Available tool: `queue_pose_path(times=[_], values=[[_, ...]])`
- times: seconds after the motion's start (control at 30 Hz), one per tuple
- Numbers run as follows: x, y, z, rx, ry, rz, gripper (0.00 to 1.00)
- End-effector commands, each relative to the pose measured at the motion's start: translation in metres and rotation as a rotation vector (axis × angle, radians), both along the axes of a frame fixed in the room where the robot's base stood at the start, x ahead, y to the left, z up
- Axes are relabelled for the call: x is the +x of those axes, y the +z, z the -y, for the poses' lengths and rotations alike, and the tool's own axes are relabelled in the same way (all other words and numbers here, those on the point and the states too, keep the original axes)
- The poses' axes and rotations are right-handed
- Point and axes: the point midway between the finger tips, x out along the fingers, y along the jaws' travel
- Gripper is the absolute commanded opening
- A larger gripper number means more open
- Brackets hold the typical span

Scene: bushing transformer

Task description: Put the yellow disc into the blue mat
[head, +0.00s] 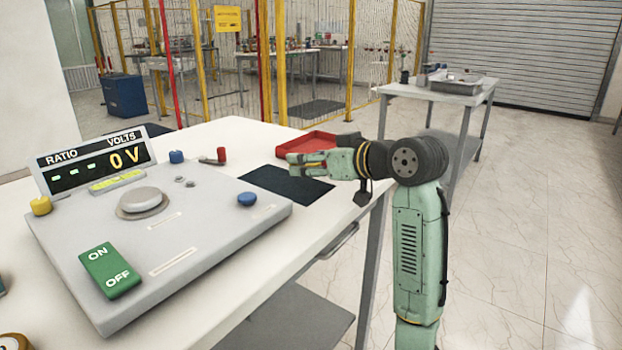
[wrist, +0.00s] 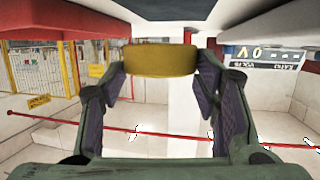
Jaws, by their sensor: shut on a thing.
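A yellow disc (wrist: 160,60) is in the wrist view, pinched between the two fingertips of my gripper (wrist: 160,72). In the head view my gripper (head: 298,165) reaches left over the table, at the far right part of the dark blue mat (head: 275,185). The disc cannot be made out there. The mat lies flat on the white table, and part of it is hidden behind the gripper. A dark surface, likely the mat, shows at the top of the wrist view (wrist: 165,8). I cannot tell whether the disc touches it.
A red tray (head: 305,142) lies just behind the mat. The grey transformer panel (head: 200,205) with a display (head: 97,160) and knobs takes up the table left of the mat. A red knob (head: 221,154) and a blue knob (head: 176,156) stand behind it. The table's right edge is close.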

Motion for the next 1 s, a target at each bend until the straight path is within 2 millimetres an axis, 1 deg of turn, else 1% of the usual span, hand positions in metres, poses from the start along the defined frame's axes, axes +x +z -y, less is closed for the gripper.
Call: queue_pose_path(times=[0.07, 0.2, 0.3, 0.4, 0.6, 0.73, 0.77, 1.0], values=[[0.0, -0.006, 0.0, 0.0, -0.001, 0.001, 0.18], [0.0, -0.028, 0.0, 0.002, 0.0, -0.002, 0.18], [0.0, -0.04, 0.0, 0.002, -0.001, -0.001, 0.18], [0.0, -0.044, 0.0, 0.001, 0.0, 0.001, 0.18], [0.0, -0.044, 0.0, 0.001, 0.0, 0.002, 0.18], [0.0, -0.048, 0.0, 0.001, 0.0, 0.001, 0.18], [0.0, -0.048, 0.0, 0.0, 0.0, 0.0, 0.56], [0.0, -0.047, 0.0, 0.0, 0.0, 0.0, 0.72]])
